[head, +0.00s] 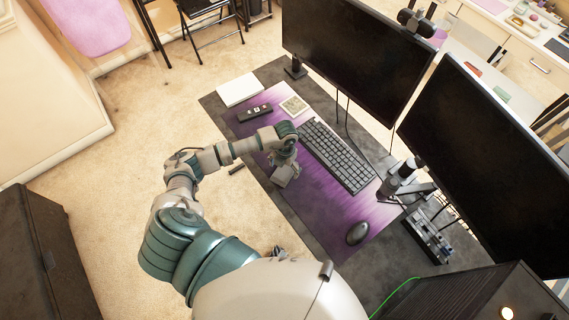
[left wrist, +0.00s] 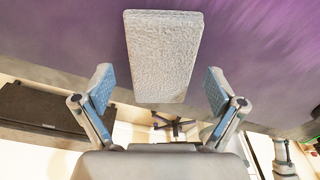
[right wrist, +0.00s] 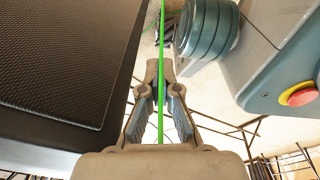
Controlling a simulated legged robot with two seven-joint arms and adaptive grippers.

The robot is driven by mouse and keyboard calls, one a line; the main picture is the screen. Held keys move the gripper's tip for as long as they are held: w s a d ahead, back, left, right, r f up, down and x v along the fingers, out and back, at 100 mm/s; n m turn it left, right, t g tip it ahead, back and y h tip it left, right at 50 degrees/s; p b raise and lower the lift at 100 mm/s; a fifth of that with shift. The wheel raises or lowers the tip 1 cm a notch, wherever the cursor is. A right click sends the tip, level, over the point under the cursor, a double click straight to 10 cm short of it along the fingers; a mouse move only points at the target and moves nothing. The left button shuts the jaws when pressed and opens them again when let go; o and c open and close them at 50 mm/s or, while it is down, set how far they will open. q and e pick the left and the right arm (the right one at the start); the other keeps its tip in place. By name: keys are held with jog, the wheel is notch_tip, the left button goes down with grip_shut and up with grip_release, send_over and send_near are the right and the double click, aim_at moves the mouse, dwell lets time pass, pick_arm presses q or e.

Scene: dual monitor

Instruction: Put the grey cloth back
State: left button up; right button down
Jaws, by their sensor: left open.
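The grey cloth (left wrist: 163,55) is a folded, light grey rectangular pad lying on the purple desk mat (head: 318,205). In the head view the cloth (head: 284,177) is small and partly hidden by my left gripper (head: 286,160), near the mat's front edge. In the left wrist view my left gripper (left wrist: 160,92) is open, one finger on each side of the cloth, with gaps between them and it. My right gripper (right wrist: 161,100) shows in the right wrist view beside a black box, a green line running between its fingers.
A keyboard (head: 337,156) and a mouse (head: 357,233) lie on the mat. A dark remote-like device (head: 254,113), a small patterned square (head: 294,105) and a white book-like block (head: 239,90) are at the far end. Two monitors (head: 352,58) stand behind. A black case (right wrist: 65,60) is beside my right gripper.

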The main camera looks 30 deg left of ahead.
aim_at(285, 168)
pick_arm(q)
jog(key=r+p, duration=0.2)
jog(key=r, duration=0.1)
jog(key=r+p, duration=0.1)
jog(key=r, duration=0.1)
jog(key=shift+w+r+p, duration=0.15)
jog(key=shift+w+p, duration=0.1)
jog(key=shift+p, duration=0.15)
pick_arm(e)
jog(key=s+d, duration=0.2)
jog(key=s, duration=0.6)
pick_arm(q)
notch_tip(285, 168, up, 7)
jog(key=p, duration=0.4)
jog(key=shift+w+a+f, duration=0.15)
jog(key=shift+w+f, duration=0.05)
jog(key=shift+w, duration=0.1)
pick_arm(e)
jog(key=r, duration=0.4)
jog(key=shift+w+a, duration=0.15)
jog(key=shift+w, duration=0.15)
